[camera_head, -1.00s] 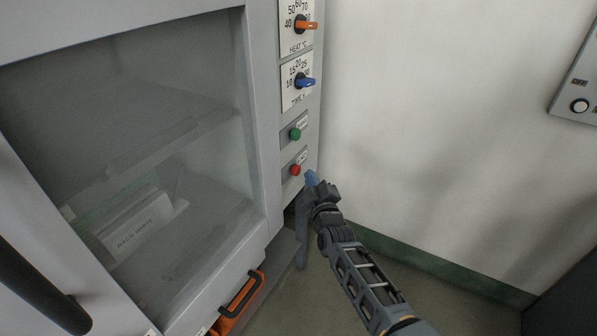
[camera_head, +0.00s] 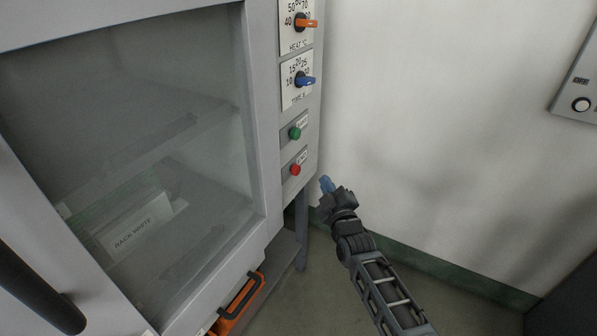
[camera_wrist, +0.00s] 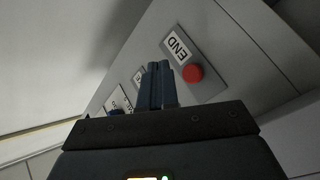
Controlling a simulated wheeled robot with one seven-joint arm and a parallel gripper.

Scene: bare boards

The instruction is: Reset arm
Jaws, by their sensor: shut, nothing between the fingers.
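My gripper (camera_head: 326,184) is shut and empty. It stands in free air to the right of the grey cabinet's control strip, a little below and right of the red button (camera_head: 295,170). In the wrist view my gripper's blue-grey fingers (camera_wrist: 158,70) lie together. The red button (camera_wrist: 192,73) with its END label (camera_wrist: 178,45) shows just right of them, apart from the fingertips. The fingers partly cover the labels behind them.
The cabinet's glass door (camera_head: 130,130) shows a box marked RACK WHITE (camera_head: 138,228) inside. A green button (camera_head: 295,133), a blue knob (camera_head: 305,81) and an orange knob (camera_head: 305,23) sit above the red one. A wall panel (camera_head: 580,90) is at right. Bare wall lies between.

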